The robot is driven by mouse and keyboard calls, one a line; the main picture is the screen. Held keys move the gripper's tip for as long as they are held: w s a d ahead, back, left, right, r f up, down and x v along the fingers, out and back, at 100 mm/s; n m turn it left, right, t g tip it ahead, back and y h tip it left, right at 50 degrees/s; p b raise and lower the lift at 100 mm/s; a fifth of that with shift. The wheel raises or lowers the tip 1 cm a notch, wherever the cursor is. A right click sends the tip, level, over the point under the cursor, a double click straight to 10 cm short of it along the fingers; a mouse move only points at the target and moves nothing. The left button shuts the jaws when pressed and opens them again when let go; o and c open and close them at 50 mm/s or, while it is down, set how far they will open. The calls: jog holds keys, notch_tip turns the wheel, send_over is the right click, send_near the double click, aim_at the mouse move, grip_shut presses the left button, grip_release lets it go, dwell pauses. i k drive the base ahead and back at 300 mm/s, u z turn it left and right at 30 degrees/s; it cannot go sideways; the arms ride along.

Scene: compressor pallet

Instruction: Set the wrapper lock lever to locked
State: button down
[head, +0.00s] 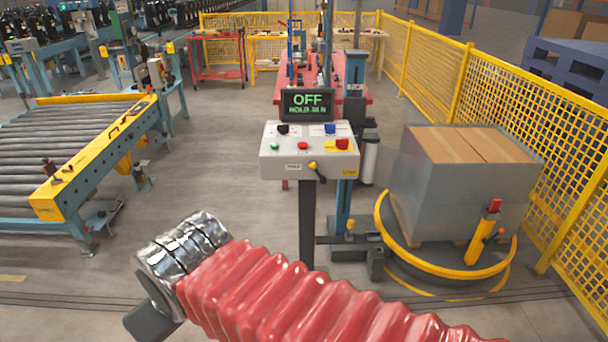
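The wrapper's control box (308,158) stands on a dark post in the middle. Its screen (307,104) reads OFF, with a smaller line that looks like "HOLD 30 N". A yellow upright with a red top (484,236) stands at the turntable's front right. I cannot tell for certain which one is the lock lever, or its setting. My arm, in a red ribbed sleeve, crosses the bottom; my gripper's fingers do not show.
A wrapped carton load (445,190) stands on the round yellow-rimmed turntable (425,262). Yellow mesh fence (500,110) runs along the right. A roller conveyor (70,150) is on the left. The floor (215,150) between conveyor and control box is clear.

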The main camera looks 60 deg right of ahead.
aim_at(313, 165)
jog(key=z, duration=0.05)
jog(key=i, duration=0.85)
jog(key=z, duration=0.75)
